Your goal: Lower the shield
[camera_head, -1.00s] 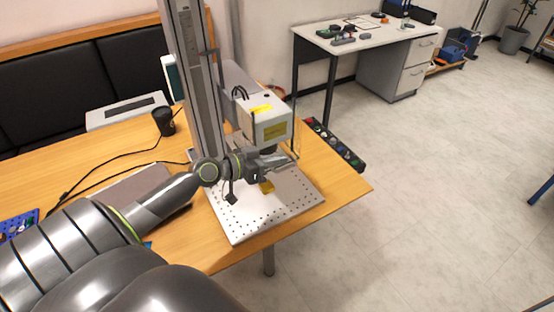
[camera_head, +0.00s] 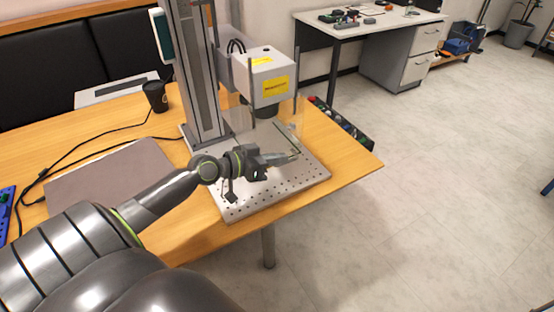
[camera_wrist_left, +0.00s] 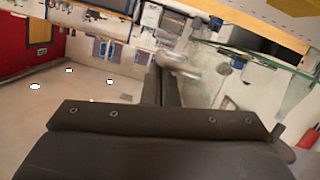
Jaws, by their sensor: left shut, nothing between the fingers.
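The laser marker's head (camera_head: 262,80) is a white box with yellow labels on a tall grey column. The shield (camera_head: 289,131) is a faint, clear panel below and right of the head; its edges are hard to make out. My left gripper (camera_head: 296,154) is shut and empty, low over the perforated plate (camera_head: 245,205), by the shield's lower edge. I cannot tell whether it touches the shield. In the left wrist view the closed fingers (camera_wrist_left: 162,85) point away from the camera. My right gripper is out of view.
A black cup (camera_head: 156,97), cables and a grey-brown laptop-like slab (camera_head: 110,180) lie left on the wooden table (camera_head: 345,150). Open floor is to the right.

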